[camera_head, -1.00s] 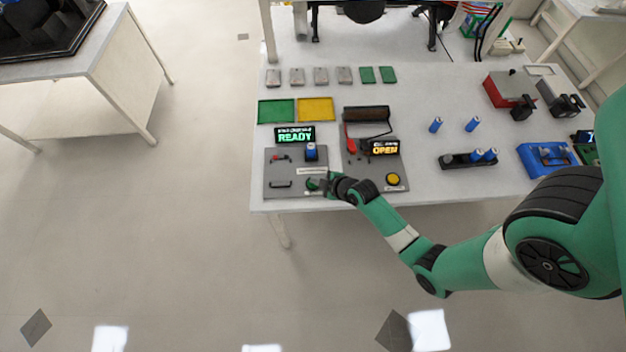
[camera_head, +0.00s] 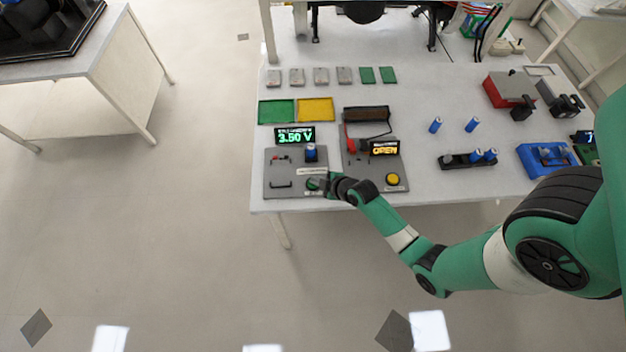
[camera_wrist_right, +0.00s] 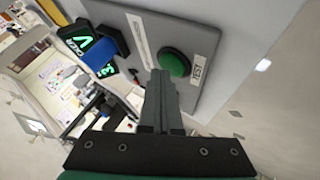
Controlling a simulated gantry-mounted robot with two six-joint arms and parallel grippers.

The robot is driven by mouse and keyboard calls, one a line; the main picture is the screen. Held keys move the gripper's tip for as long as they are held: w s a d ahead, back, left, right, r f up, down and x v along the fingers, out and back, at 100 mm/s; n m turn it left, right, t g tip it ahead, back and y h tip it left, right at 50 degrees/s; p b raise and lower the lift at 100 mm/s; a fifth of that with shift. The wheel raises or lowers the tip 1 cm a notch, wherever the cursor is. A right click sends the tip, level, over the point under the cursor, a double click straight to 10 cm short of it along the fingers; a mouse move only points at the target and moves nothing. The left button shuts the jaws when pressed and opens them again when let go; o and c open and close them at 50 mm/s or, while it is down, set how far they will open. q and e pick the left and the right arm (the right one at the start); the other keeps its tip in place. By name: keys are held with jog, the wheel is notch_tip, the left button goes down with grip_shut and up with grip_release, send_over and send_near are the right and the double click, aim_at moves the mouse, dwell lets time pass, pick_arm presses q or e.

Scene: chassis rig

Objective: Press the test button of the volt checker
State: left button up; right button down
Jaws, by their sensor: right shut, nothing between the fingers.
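The volt checker (camera_head: 275,190) is a grey panel at the near left of the table. Its display (camera_head: 295,136) shows a green "3.50 V". A blue cell (camera_head: 311,152) stands upright on the panel below the display. My right gripper (camera_head: 320,184) is shut and empty over the panel's near right corner. In the right wrist view, the gripper's fingertips (camera_wrist_right: 160,78) are close beside the round green test button (camera_wrist_right: 175,63), next to a "TEST" label (camera_wrist_right: 196,75). I cannot tell whether they touch it. My left gripper is not in view.
A second grey panel (camera_head: 359,175) with an "OPEN" display (camera_head: 384,148) and yellow button (camera_head: 393,179) stands just right. Green (camera_head: 276,111) and yellow (camera_head: 315,110) trays lie behind. Loose blue cells (camera_head: 435,125) and a black holder (camera_head: 455,163) are further right.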

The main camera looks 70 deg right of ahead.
jog(key=shift+r, duration=0.55)
jog(key=shift+p, duration=0.35)
notch_tip(320, 180, up, 5)
jog(key=p, duration=0.5)
